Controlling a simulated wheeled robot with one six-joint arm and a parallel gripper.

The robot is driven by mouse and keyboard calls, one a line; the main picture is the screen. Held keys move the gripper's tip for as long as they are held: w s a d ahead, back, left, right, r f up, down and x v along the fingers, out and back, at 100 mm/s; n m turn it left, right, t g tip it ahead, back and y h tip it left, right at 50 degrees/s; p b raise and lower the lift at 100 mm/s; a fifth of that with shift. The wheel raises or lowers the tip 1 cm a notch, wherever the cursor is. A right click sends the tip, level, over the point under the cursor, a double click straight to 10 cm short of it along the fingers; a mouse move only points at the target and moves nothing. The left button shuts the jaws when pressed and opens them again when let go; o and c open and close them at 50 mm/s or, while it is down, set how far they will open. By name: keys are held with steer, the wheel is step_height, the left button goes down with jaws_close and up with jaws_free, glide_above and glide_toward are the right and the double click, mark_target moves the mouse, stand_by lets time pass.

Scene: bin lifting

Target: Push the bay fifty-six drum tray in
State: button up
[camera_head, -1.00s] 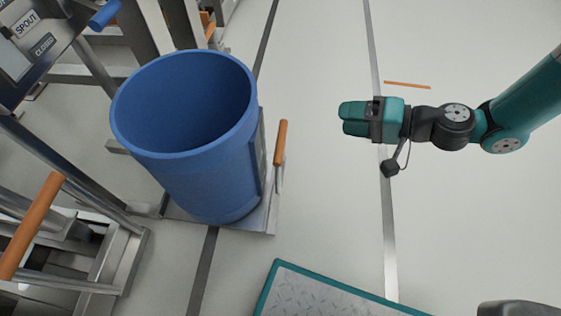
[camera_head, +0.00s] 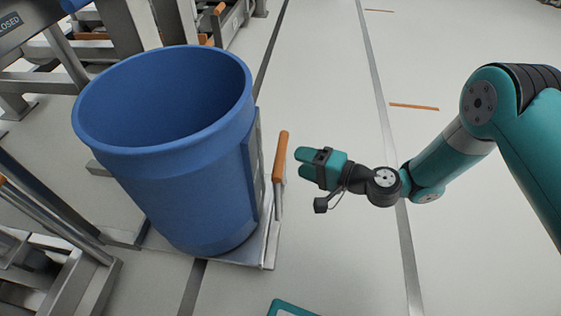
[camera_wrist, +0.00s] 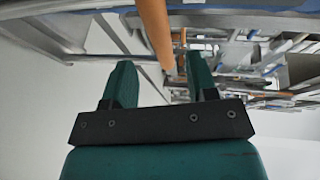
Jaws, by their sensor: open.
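The drum tray (camera_head: 259,254) is a flat metal tray on the floor with an upright orange handle (camera_head: 281,157) at its right side. A large, empty-looking blue drum (camera_head: 190,190) stands upright on it. My gripper (camera_head: 301,163) is open just right of the handle, at about its height, with its fingers pointing left toward it. In the wrist view the orange handle (camera_wrist: 155,30) shows beyond and between my two green fingers (camera_wrist: 160,85). I see no contact, and the gap is small.
Metal frames (camera_head: 60,235) stand left of the drum, and more equipment (camera_head: 215,25) is behind it. A teal-edged plate (camera_head: 290,308) is at the bottom. The pale floor (camera_head: 340,80) to the right is clear, with dark and grey lines.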

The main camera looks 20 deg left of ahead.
mark_target(281, 155)
steer(key=b+x, duration=0.2)
steer(key=x, duration=0.4)
steer(key=shift+f, duration=0.15)
steer(key=shift+a+b, duration=0.3)
steer(key=shift+a, duration=0.1)
jaws_close()
